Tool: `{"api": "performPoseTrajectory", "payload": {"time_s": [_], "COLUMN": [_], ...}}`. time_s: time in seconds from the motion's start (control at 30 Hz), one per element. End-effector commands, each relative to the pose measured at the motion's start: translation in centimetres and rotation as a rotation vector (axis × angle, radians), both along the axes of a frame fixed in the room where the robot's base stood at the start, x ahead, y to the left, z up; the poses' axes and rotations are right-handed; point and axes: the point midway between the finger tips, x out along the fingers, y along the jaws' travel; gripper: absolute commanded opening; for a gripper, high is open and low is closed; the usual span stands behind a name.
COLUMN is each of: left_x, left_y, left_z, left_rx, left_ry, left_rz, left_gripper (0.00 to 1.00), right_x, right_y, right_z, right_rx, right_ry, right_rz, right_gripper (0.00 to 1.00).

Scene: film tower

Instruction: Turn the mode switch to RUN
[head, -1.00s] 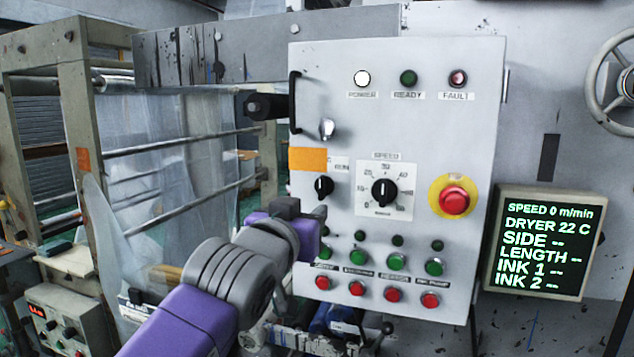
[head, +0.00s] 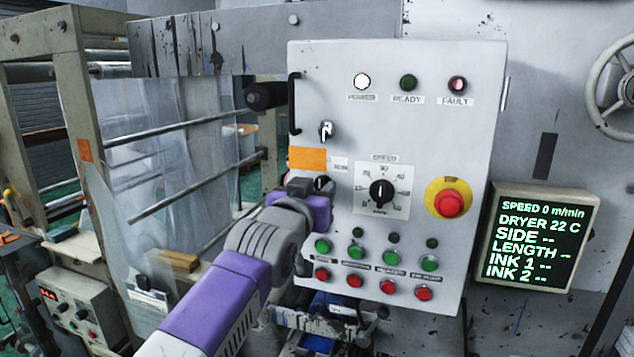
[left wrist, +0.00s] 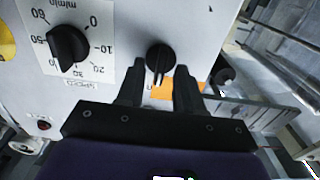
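The mode switch (head: 321,183) is a small black knob on the grey control panel (head: 470,120), under an orange label and left of the speed dial. My left gripper (head: 318,192) is at the switch and partly covers it in the head view. The left wrist view shows the black knob (left wrist: 160,57) at the gap between the two fingertips (left wrist: 160,70). The fingers are apart, one on each side, and do not look closed on it. The knob's pale pointer line runs toward the bottom of that upside-down view. The RUN label (head: 340,166) is partly visible. My right gripper is not in view.
The speed dial (head: 381,191) is right of the switch, with a red stop button (head: 448,203) beyond. A key switch (head: 326,131) and the orange label (head: 307,158) are above. Green buttons (head: 322,246) and red ones are below. A black handle (head: 294,103) juts out at the panel's left edge.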

Motion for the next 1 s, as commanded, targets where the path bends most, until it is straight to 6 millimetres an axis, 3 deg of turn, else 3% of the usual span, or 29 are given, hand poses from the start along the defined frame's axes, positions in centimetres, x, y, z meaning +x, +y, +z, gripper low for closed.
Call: {"api": "performPoseTrajectory", "payload": {"time_s": [0.33,0.57,1.0], "left_x": [0.20,0.19,0.19], "left_y": [-0.09,-0.08,-0.05], "left_z": [-0.06,-0.05,-0.11], "left_rx": [0.000,0.000,0.043], "left_ry": [0.000,0.000,-0.015], "left_rz": [0.000,0.000,0.000], "left_gripper": [0.35,0.00,0.00], "right_x": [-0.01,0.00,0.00], "right_y": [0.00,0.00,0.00], "right_z": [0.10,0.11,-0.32], "right_rx": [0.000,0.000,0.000], "right_ry": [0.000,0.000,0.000], "right_rz": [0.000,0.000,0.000], "right_gripper": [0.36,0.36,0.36]}}
